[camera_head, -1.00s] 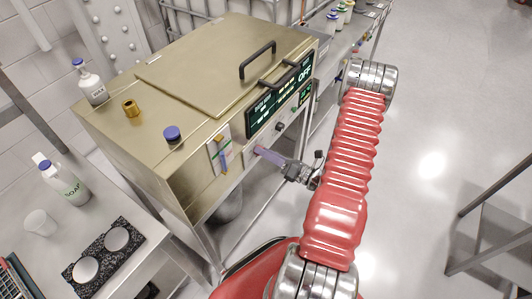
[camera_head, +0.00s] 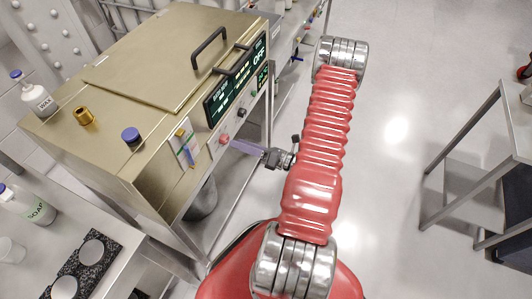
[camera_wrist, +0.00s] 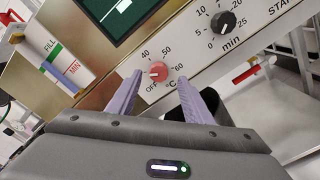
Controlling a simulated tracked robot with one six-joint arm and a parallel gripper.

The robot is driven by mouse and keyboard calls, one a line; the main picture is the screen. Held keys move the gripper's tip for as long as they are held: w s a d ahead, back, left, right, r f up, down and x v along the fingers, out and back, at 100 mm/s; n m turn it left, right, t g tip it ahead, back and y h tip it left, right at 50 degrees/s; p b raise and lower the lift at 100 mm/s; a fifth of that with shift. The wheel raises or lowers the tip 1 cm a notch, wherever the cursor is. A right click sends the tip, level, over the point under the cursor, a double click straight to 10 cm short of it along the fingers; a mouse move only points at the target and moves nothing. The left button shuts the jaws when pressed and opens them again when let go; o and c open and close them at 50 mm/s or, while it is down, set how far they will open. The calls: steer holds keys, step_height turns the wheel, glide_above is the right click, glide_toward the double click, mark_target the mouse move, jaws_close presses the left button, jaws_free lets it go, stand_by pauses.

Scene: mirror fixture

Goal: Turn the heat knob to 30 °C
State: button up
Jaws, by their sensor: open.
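The heat knob (camera_wrist: 159,72) is a small red dial on the bath's front panel, with OFF, 40, 50, 60 and °C printed around it. A pale mark on its left side appears to face OFF; the 30 label is not visible. The knob also shows as a red spot in the head view (camera_head: 223,139). My gripper (camera_wrist: 160,78) is open, its two purple fingers on either side of the knob. Whether they touch it I cannot tell. In the head view my gripper (camera_head: 234,144) reaches the panel from the right.
A black minute timer knob (camera_wrist: 223,22) sits up and right of the heat knob. A dark display (camera_wrist: 118,8) is above, and a FILL/MIN level gauge (camera_wrist: 62,64) is at left. The metal bath (camera_head: 120,80) stands on a bench; open floor lies to the right.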

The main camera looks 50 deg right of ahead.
mark_target(228, 141)
steer(key=v, duration=0.9)
steer(key=shift+s, duration=0.25)
steer(key=shift+d, duration=0.1)
steer(key=n, duration=0.4)
steer(key=shift+a+n, duration=0.2)
steer(key=shift+n, duration=0.1)
steer(key=shift+w, duration=0.2)
steer(key=shift+x, duration=6.8)
steer(key=shift+f, duration=0.1)
steer(key=shift+c, duration=0.4)
steer(key=c, duration=1)
